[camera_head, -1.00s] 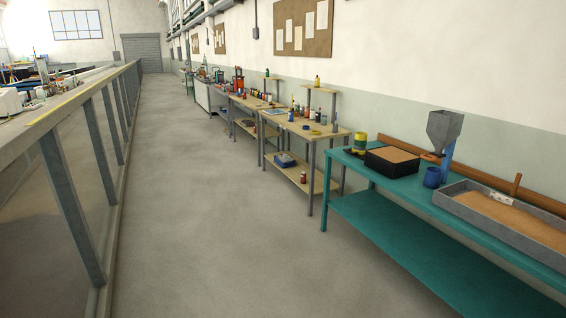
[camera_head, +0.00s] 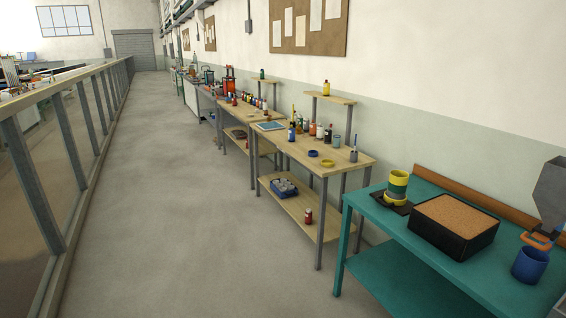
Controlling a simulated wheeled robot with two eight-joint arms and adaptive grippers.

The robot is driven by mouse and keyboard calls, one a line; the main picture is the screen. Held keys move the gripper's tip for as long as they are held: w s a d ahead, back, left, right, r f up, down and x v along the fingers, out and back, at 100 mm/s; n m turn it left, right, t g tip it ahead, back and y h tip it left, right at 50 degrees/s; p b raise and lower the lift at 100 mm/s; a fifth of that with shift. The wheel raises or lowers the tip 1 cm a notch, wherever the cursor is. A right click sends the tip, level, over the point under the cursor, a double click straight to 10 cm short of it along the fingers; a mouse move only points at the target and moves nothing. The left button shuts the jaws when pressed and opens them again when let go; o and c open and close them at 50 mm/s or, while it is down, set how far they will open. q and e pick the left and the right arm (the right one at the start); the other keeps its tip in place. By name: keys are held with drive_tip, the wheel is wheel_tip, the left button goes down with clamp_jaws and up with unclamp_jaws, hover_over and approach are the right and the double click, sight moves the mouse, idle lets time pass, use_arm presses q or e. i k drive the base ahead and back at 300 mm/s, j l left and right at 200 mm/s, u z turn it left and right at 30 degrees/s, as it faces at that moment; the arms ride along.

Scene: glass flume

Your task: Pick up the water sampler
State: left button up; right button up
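I cannot make out a water sampler for certain in the head view. A yellow and dark green cylinder (camera_head: 396,187) stands upright on a dark base at the left end of the teal table (camera_head: 375,212). Several bottles (camera_head: 312,130) stand on the wooden bench (camera_head: 345,158) beyond it, too small to identify. Neither of my grippers is in view.
A black box of brown granular material (camera_head: 452,226), a blue cup (camera_head: 530,265) and a grey hopper (camera_head: 552,192) stand on the teal table at right. The glass flume with its metal frame (camera_head: 62,140) runs along the left. The grey floor (camera_head: 165,190) between is clear.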

sight(291, 132)
drive_tip(key=i, duration=0.7)
drive_tip(key=i+z, duration=0.1)
drive_tip(key=i, duration=0.65)
drive_tip(key=i+j+z, duration=0.1)
drive_tip(key=i, duration=0.6)
drive_tip(key=i+j, duration=0.2)
drive_tip(key=i, duration=0.5)
drive_tip(key=i+z, duration=0.1)
drive_tip(key=z, duration=0.35)
drive_tip(key=i+j+z, duration=0.1)
drive_tip(key=z, duration=0.35)
drive_tip(key=j+z, duration=0.2)
drive_tip(key=z, duration=0.25)
drive_tip(key=i+j+z, duration=0.2)
drive_tip(key=j+z, duration=0.15)
drive_tip(key=j, duration=0.6)
drive_tip(key=i+j+z, duration=0.1)
drive_tip(key=j+z, duration=0.3)
drive_tip(key=j, duration=0.6)
drive_tip(key=j+z, duration=0.35)
drive_tip(key=j, duration=0.65)
